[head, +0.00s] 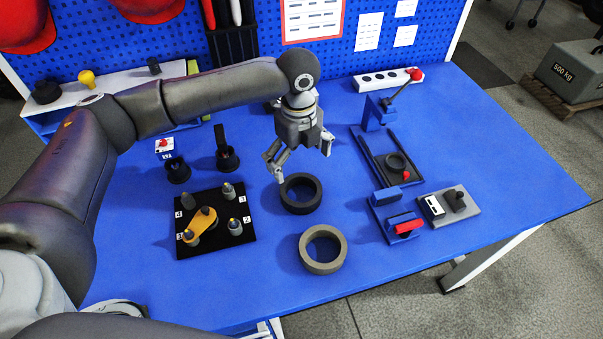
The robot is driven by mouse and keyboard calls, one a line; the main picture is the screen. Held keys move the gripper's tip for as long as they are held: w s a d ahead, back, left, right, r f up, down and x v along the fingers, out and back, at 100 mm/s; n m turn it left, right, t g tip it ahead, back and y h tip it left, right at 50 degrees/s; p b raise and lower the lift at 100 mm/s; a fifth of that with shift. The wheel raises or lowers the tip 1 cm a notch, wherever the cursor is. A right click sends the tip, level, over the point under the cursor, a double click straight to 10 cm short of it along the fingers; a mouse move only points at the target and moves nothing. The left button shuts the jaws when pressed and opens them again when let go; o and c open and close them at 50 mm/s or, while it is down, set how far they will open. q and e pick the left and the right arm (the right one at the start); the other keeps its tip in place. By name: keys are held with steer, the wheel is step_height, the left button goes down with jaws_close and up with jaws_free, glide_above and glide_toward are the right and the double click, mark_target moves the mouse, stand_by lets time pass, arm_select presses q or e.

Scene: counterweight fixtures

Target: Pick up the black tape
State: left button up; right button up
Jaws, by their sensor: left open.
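The black tape (301,206) is a dark ring lying flat on the blue table, near its middle. My left gripper (302,166) comes down from above and behind it, with its fingers spread apart and nothing between them. One fingertip appears close to the tape's far left rim; I cannot tell if it touches. A second, grey-brown tape roll (322,267) lies flat just in front of the black one. My right gripper is not in view.
A black plate with numbered posts and a yellow lever (201,228) lies left of the tapes. A blue-framed fixture (372,158) and a grey block with a knob (468,210) stand to the right. A white power strip (386,80) lies at the back. The table's front right is clear.

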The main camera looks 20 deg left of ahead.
mark_target(300, 196)
arm_select(q)
steer(key=f, duration=0.3)
steer(key=shift+s+d+f, duration=0.1)
steer(key=shift+s+f, duration=0.2)
steer(key=shift+f, duration=0.45)
step_height(300, 196, down, 5)
steer(key=shift+d+p, duration=0.1)
steer(key=shift+p, duration=0.6)
steer(key=shift+f, duration=0.4)
steer(key=c, duration=0.7)
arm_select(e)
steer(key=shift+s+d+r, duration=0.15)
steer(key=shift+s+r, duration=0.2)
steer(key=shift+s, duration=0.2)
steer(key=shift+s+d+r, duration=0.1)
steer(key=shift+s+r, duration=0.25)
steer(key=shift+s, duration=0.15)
